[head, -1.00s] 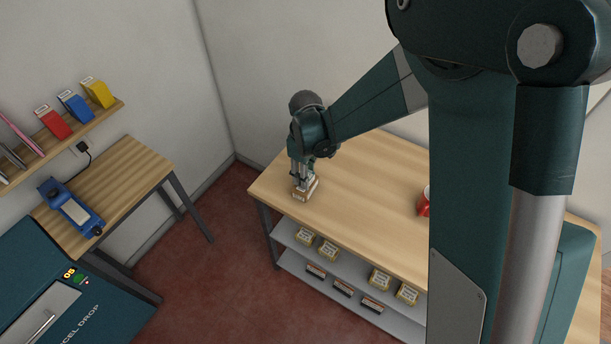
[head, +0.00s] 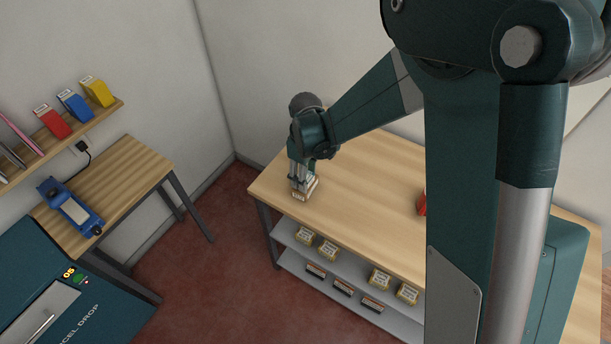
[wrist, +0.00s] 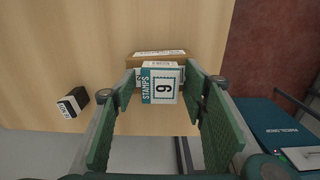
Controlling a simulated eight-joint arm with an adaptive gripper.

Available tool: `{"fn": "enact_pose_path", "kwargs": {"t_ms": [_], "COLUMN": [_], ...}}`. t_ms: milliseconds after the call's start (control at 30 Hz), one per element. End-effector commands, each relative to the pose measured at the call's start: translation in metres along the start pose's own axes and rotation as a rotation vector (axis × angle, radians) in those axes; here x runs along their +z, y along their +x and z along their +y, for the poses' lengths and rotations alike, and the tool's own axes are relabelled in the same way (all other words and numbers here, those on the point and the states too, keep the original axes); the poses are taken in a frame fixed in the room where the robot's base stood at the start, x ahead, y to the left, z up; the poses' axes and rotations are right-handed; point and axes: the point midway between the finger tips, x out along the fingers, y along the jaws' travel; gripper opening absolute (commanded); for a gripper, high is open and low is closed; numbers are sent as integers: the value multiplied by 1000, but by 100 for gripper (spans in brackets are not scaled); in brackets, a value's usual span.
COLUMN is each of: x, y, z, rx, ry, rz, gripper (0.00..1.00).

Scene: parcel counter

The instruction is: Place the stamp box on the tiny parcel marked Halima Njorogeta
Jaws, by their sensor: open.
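The stamp box (wrist: 160,85), white with a teal strip reading STAMPS and a 9, shows in the wrist view between my gripper's green fingers. It appears to rest on a small brown parcel (wrist: 131,62), with no finger visibly pressing on it. The parcel's white label shows only in part, and its name is too small to read. My gripper (wrist: 167,107) is open, with a finger on each side of the box. In the head view, my gripper (head: 297,182) is just over the parcel (head: 309,190) at the table's near left corner; the stamp box is hard to make out there.
A small black-and-white box (wrist: 72,102) lies on the table to the left in the wrist view. In the head view a red mug (head: 422,204) is partly hidden by my arm. Shelves under the table (head: 365,190) hold several small boxes. The tabletop's middle is clear.

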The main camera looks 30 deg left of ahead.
Motion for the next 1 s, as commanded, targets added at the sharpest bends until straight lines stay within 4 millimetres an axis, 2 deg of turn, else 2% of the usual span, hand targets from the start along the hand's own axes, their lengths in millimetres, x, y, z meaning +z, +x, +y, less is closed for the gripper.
{"fn": "enact_pose_path", "kwargs": {"t_ms": [267,467,1000], "x": [0,0,0], "y": [-5,-20,-92], "z": [0,0,0], "rx": [0,0,0], "ry": [0,0,0], "rz": [0,0,0], "gripper": [44,44,44]}}
